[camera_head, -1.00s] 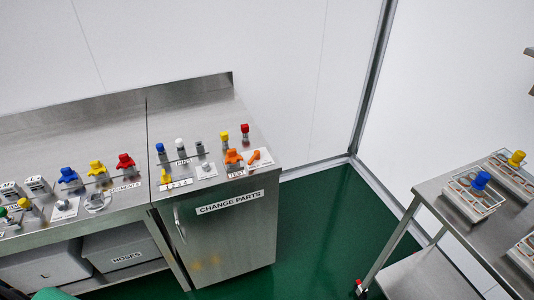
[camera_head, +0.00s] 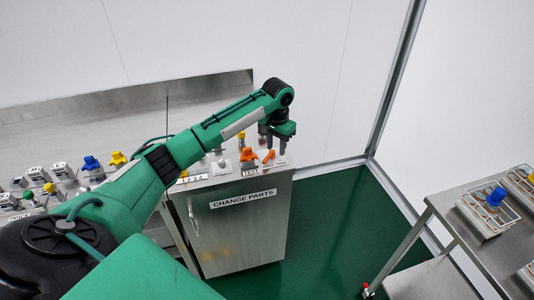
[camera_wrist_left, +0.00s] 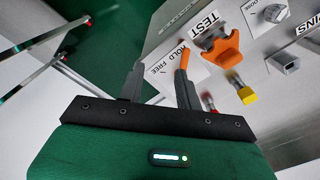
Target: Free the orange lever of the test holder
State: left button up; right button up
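The orange lever (camera_head: 268,156) stands on the change-parts bench top beside the orange test piece (camera_head: 248,155) at the TEST label. In the left wrist view the lever (camera_wrist_left: 182,56) lies across a white plate marked HOLD and FREE. The orange test piece (camera_wrist_left: 221,47) sits to its right there. My left gripper (camera_head: 276,142) is over the bench's right end, by the lever. In the left wrist view my left gripper (camera_wrist_left: 160,68) is open and empty; its right finger overlaps the lever's lower end. Contact cannot be told. My right gripper is out of view.
A yellow-topped part (camera_wrist_left: 243,92) and a red-topped part (camera_wrist_left: 210,103) stand close to the right finger. Blue (camera_head: 91,163) and yellow (camera_head: 117,158) parts stand on the left bench. A steel cart (camera_head: 440,205) with racks is at right; green floor lies between.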

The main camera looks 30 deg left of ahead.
pick_arm(q)
notch_tip(320, 180, up, 6)
jog(key=n, duration=0.1)
send_over(267, 158)
notch_tip(267, 158, down, 14)
jog(key=p, duration=0.2)
jog(key=shift+p, duration=0.4)
grip_shut()
